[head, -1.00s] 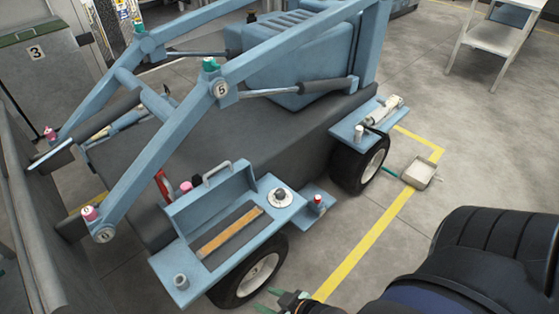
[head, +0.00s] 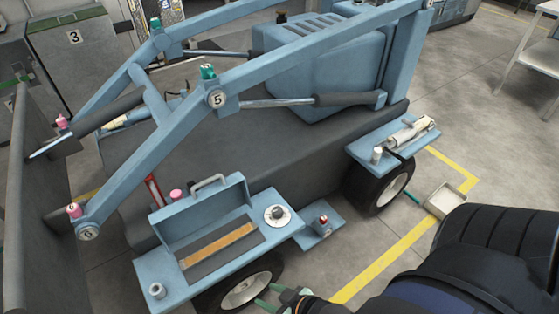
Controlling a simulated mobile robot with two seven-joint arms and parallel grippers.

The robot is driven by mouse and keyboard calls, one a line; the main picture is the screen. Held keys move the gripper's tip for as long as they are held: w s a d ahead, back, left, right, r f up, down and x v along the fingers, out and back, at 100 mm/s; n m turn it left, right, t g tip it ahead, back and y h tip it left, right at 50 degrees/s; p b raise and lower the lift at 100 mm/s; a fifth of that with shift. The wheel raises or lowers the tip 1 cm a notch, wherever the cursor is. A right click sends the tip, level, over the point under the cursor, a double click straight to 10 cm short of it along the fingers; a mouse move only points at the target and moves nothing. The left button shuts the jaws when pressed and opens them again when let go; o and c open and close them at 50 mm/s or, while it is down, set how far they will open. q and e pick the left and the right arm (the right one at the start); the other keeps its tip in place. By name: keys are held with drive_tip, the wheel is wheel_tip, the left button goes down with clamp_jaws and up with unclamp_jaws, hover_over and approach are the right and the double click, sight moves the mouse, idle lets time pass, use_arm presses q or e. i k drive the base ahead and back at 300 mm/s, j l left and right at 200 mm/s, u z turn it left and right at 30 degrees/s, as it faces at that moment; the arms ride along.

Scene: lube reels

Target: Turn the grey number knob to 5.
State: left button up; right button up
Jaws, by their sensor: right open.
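The grey number knob (head: 278,212) sits on a round white dial at the right end of the blue side shelf of a loader-like machine. Its markings are too small to read, so I cannot tell which number it points to. My right gripper (head: 268,295) is at the bottom middle, in front of the wheel below the shelf. Its green-tipped fingers are apart and empty, pointing left, and it is clear of the knob. My left gripper is not in view.
The blue shelf (head: 154,270) has an open lid with a handle, an orange-brown strip and a small grey cup. A lower blue step (head: 322,238) with a red-topped item is right of the knob. A grey tray (head: 445,200) lies on the floor near the yellow line.

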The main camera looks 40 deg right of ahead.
sight(277, 211)
drive_tip(key=l+u, duration=0.15)
drive_tip(key=l, duration=0.3)
drive_tip(key=k+l+u, duration=0.15)
drive_tip(key=l, duration=0.3)
drive_tip(key=l+u, duration=0.1)
drive_tip(key=l, duration=0.8)
drive_tip(key=i+l, duration=0.2)
drive_tip(key=i, duration=0.15)
